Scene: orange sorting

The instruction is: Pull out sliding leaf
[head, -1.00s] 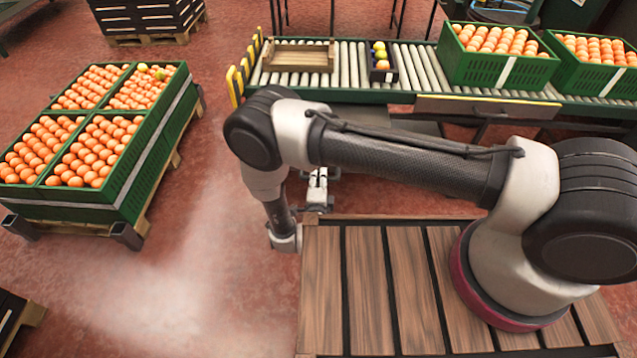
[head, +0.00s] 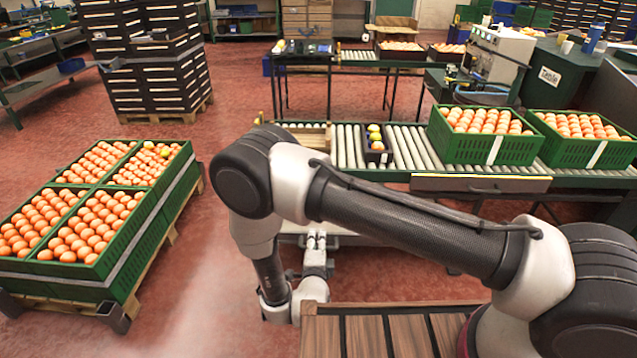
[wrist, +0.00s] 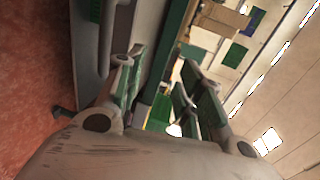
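A flat pale grey board (head: 350,228), which may be the sliding leaf, shows under the near side of the roller conveyor. My arm hides much of it. I cannot tell for sure which is the leaf. My gripper (head: 316,240) is in front of the board, small and partly hidden by my wrist. In the wrist view my gripper (wrist: 160,65) has its two fingers apart with nothing held between them. Whether it touches the board is unclear.
A pallet of orange crates (head: 130,262) stands left. Red floor between is clear.

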